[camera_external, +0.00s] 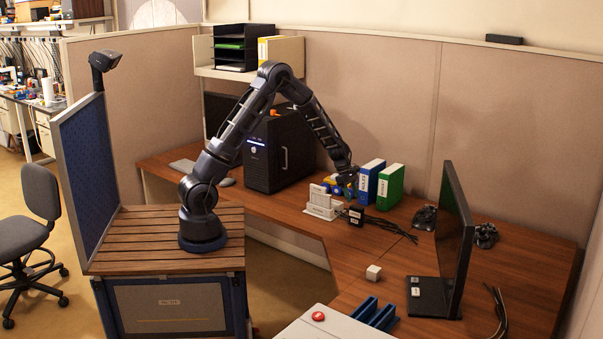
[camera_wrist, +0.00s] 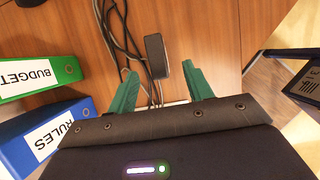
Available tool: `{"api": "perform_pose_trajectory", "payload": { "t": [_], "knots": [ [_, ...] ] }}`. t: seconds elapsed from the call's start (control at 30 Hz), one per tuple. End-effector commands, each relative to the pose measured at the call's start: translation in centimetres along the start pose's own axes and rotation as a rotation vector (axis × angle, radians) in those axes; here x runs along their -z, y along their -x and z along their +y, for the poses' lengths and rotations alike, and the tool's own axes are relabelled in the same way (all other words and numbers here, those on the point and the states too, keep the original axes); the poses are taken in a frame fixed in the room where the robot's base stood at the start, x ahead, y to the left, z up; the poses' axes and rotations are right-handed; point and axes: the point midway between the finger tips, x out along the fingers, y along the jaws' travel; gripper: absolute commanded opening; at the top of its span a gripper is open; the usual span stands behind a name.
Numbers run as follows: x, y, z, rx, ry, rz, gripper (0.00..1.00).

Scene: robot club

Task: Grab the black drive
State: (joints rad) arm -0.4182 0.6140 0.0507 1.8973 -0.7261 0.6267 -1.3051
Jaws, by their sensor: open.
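A small black box (camera_external: 356,216) with a white label, which looks like the black drive, lies on the wooden desk beside dark cables. In the wrist view a small dark box (camera_wrist: 156,56) with rounded edges lies ahead of my fingertips, roughly between their lines; it appears to be the same one. My gripper (camera_wrist: 162,72) is open, with its two green fingers apart and nothing held. In the external view my gripper (camera_external: 347,182) hangs above the desk, behind and above the black box, apart from it. Its fingertips are hard to make out there.
Dark cables (camera_wrist: 122,45) run beside the box. A blue binder (camera_external: 371,182) and a green binder (camera_external: 391,187) stand close by. A white device (camera_external: 321,204) is left of the box. A monitor (camera_external: 454,238) and a white cube (camera_external: 374,272) are further right.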

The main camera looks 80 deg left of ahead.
Motion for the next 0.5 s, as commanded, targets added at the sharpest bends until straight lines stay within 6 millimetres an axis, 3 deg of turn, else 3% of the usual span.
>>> {"api": "perform_pose_trajectory", "payload": {
  "t": [0.23, 0.5],
  "knots": [
    [0.1, -3.6, 0.0, 0.003, -0.001, 0.001, 0.51],
    [0.1, -5.2, 0.1, 0.002, -0.002, 0.001, 0.51]
  ]
}}
